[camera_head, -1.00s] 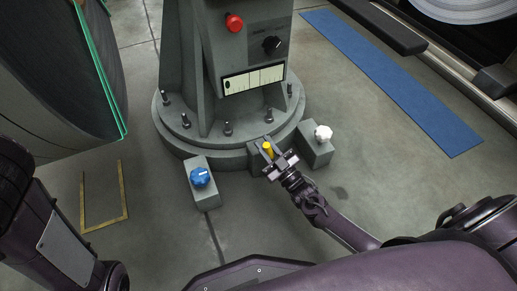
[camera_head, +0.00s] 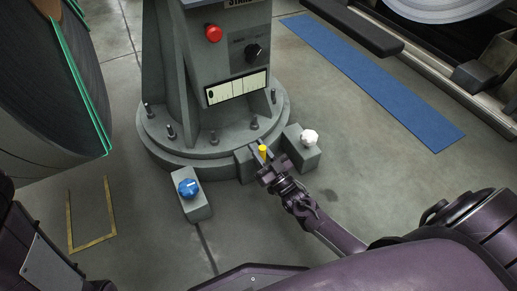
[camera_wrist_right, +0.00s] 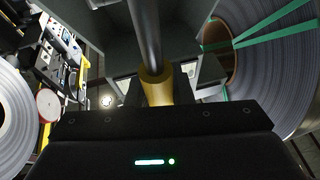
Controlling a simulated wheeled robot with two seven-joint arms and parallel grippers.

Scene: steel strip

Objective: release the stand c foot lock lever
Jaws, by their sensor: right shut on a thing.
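The stand foot lock lever (camera_head: 263,150) has a yellow grip and rises from a grey block at the front of the stand's round base. In the right wrist view its yellow sleeve (camera_wrist_right: 157,86) and dark rod stand at the middle, at the gripper's mouth. My right gripper (camera_head: 270,168) is shut on the lever, reaching it from the front right. The fingertips partly hide the lever's lower part. My left gripper is out of view; only part of my left arm shows at the lower left.
A blue knob (camera_head: 187,187) and a white knob (camera_head: 309,137) sit on grey blocks either side of the lever. A red button (camera_head: 213,34) is on the stand (camera_head: 185,60). A large banded coil (camera_head: 60,90) is at left. A blue mat (camera_head: 370,80) lies at right.

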